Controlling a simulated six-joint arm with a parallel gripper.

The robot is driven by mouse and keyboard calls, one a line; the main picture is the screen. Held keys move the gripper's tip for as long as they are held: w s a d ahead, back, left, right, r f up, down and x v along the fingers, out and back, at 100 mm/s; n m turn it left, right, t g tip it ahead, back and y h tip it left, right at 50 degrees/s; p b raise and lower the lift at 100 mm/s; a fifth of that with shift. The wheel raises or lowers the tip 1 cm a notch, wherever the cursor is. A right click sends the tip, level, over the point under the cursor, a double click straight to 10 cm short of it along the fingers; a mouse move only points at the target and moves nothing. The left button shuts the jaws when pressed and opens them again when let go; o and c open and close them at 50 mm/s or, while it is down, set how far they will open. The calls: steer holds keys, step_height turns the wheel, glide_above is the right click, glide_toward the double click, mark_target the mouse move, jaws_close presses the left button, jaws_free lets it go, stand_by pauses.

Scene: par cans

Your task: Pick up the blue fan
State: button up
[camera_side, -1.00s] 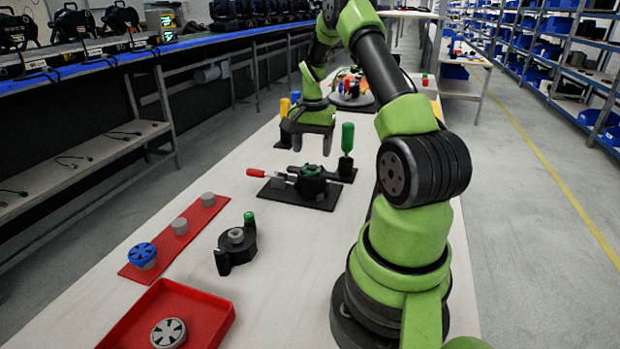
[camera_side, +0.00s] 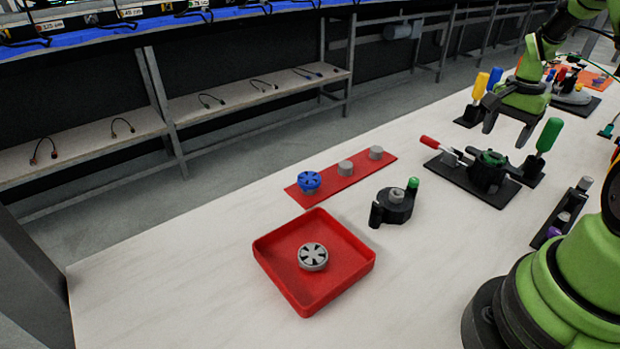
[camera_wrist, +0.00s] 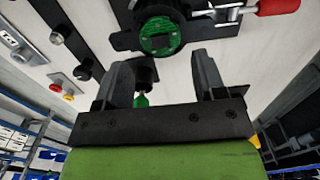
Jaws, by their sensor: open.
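The blue fan (camera_side: 308,181) sits on a grey peg at the near left end of a flat red strip (camera_side: 331,186). My gripper (camera_side: 508,139) is open and empty, fingers down, above the far right part of the table, well away from the fan. In the wrist view its two fingers (camera_wrist: 162,80) stand apart. The blue fan is not in the wrist view.
Two bare grey pegs (camera_side: 346,167) share the strip. A red tray (camera_side: 277,272) holds a grey fan (camera_side: 313,256). A black holder (camera_side: 396,208) stands beside the strip. A black fixture with a red handle (camera_side: 487,172) and a green handle (camera_side: 548,137) stands near my gripper.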

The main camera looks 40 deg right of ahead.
steer(key=shift+o, duration=0.4)
steer(key=shift+o, duration=1.3)
